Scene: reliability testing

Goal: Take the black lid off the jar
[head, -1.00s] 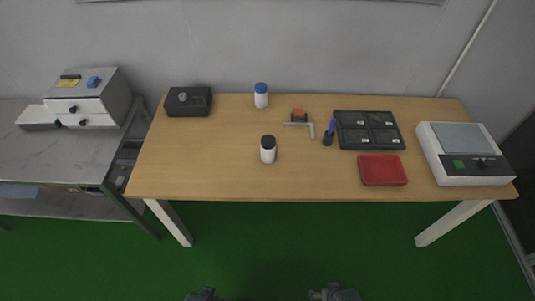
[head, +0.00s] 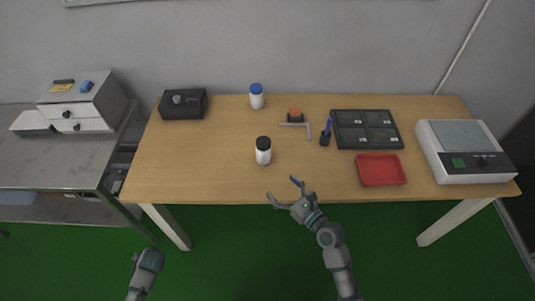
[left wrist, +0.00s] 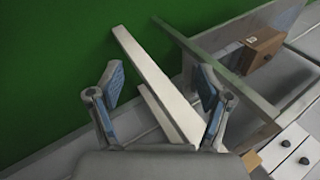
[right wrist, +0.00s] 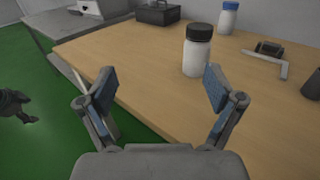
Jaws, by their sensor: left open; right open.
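The white jar (head: 263,157) with the black lid (head: 263,142) stands upright near the middle of the wooden table. In the right wrist view the jar (right wrist: 195,58) and its black lid (right wrist: 199,32) show beyond the fingers, right of centre. My right gripper (head: 282,190) is open and empty at the table's front edge, in front of the jar and apart from it. Its fingers also show in the right wrist view (right wrist: 158,90). My left arm shows low at the left in the head view. In the left wrist view my left gripper (left wrist: 155,85) is open and empty.
A blue-capped white bottle (head: 256,97) stands behind the jar. A black box (head: 184,104), a metal bracket (head: 297,125), a pen holder (head: 325,138), a black compartment tray (head: 345,142), a red tray (head: 381,169) and a scale (head: 465,150) surround it. The table's front left is clear.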

